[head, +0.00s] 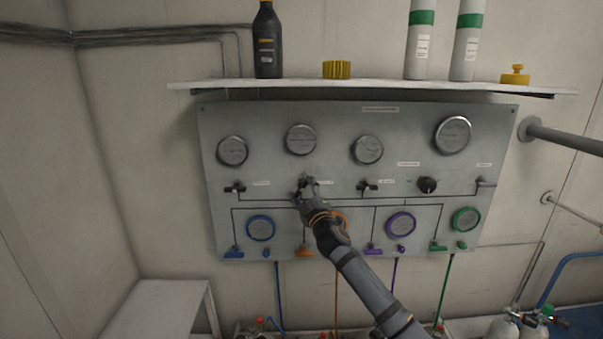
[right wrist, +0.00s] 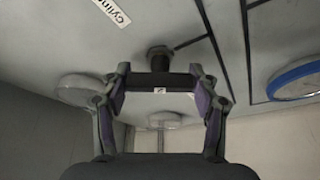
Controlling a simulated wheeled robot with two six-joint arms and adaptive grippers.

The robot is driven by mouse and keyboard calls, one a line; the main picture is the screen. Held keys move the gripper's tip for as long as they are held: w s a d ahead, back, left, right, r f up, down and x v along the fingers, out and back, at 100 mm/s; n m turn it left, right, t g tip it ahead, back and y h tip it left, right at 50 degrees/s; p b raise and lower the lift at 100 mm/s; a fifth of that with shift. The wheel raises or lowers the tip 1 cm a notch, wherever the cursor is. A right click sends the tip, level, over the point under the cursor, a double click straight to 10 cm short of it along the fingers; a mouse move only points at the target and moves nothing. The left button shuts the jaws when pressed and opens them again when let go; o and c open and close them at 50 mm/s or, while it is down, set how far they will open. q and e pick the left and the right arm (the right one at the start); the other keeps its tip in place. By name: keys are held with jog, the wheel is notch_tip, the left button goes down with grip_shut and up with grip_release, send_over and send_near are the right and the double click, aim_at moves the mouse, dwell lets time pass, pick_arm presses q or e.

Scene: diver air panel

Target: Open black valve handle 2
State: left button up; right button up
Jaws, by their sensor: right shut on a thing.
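The grey panel (head: 340,112) carries a row of black valve handles. The second from the left, black valve handle 2 (head: 306,179), is mostly hidden by my right gripper (head: 306,190) in the head view. In the right wrist view the handle (right wrist: 162,80) is a dark bar on a short round stem, with a small white mark on its face. The two fingers of my right gripper (right wrist: 163,95) stand at the bar's two ends, shut on it. The handle's label is too small to read. My left gripper is not in view.
Other black handles (head: 235,188) (head: 367,186) and a round black knob (head: 427,185) sit in the same row. Gauges line the panel above and below. A shelf (head: 380,85) above holds a dark bottle (head: 267,45), white cylinders (head: 420,45) and yellow caps (head: 337,69).

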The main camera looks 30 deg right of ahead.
jog(key=n+y+p, duration=0.1)
jog(key=n+p, duration=0.1)
jog(key=shift+r+n, duration=0.2)
jog(key=shift+n, duration=0.2)
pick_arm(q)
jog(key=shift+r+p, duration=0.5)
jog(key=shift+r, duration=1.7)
pick_arm(e)
jog(key=shift+f+n+g+y, duration=0.25)
jog(key=shift+n+g, duration=0.35)
jog(key=shift+n, duration=0.6)
jog(key=o, duration=1.2)
jog(key=shift+c, duration=0.2)
jog(key=shift+s, duration=0.2)
jog(key=s+a, duration=0.1)
jog(key=s, duration=0.6)
jog(key=shift+f, duration=0.2)
